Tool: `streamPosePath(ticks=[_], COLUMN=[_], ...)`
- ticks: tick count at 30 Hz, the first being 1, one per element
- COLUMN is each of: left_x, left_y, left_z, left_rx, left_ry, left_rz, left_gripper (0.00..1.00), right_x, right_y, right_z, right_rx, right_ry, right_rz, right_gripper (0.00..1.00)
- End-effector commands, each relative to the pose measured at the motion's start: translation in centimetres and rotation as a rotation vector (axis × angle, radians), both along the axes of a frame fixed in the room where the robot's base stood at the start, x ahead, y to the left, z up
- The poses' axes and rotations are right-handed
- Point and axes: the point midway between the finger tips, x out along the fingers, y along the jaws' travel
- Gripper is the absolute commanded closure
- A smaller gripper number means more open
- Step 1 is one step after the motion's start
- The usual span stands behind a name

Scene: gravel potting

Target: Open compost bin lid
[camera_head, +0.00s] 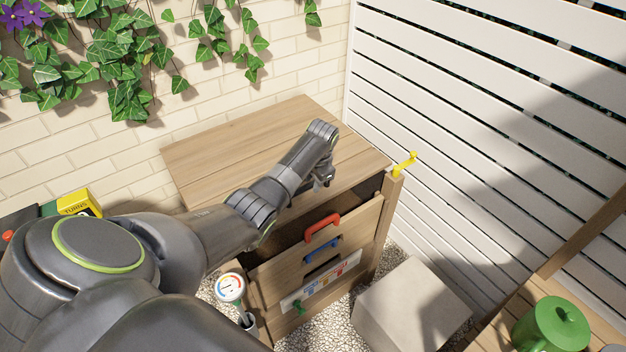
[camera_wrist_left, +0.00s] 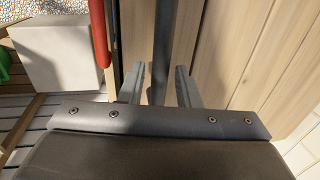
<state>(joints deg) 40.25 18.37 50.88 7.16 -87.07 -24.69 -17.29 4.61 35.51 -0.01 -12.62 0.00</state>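The wooden compost bin stands against the brick wall, with its plank lid (camera_head: 225,140) lying down over the top. A dark gap shows under the lid's front edge at the right. My left arm reaches across the lid, and its gripper (camera_head: 325,182) is at the front edge. In the left wrist view the left gripper's fingers (camera_wrist_left: 158,86) are apart. A dark grey bar (camera_wrist_left: 160,40) runs between or just beyond them; contact cannot be told. The lid planks (camera_wrist_left: 260,50) are to its right. My right gripper is not in view.
The bin front has a red handle (camera_head: 322,228), a blue handle (camera_head: 322,250) and a label. A yellow peg (camera_head: 405,164) stands at the corner post. A pale block (camera_head: 410,305), a dial gauge (camera_head: 230,289) and a green pot (camera_head: 552,325) are nearby. A slatted fence (camera_head: 480,130) closes the right.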

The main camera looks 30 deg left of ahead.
Motion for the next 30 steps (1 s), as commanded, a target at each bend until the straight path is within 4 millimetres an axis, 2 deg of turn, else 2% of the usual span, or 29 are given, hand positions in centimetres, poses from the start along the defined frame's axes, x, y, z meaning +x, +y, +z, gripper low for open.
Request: streamPosePath(ticks=[1, 6, 14, 19, 23, 30], left_x=[0.0, 0.0, 0.0, 0.1, 0.4, 1.1], left_y=[0.0, 0.0, 0.0, 0.2, 0.7, 2.3], left_z=[0.0, 0.0, 0.1, 0.8, 2.4, 7.0], left_rx=[0.0, 0.0, -0.001, -0.02, -0.058, -0.119], left_ry=[0.0, 0.0, 0.0, 0.009, 0.026, 0.046], left_rz=[0.0, 0.0, 0.0, 0.0, 0.001, 0.001], left_gripper=[0.77, 0.99, 1.0, 1.0, 1.0, 1.0], right_x=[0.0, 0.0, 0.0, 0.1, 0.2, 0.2], right_y=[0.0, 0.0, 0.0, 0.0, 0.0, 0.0], right_z=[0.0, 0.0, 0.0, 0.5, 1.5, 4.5], right_rx=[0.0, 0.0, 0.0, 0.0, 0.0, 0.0], right_ry=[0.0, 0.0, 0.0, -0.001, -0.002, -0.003], right_rz=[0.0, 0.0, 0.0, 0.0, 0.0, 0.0], right_gripper=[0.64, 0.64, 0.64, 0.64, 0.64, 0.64])
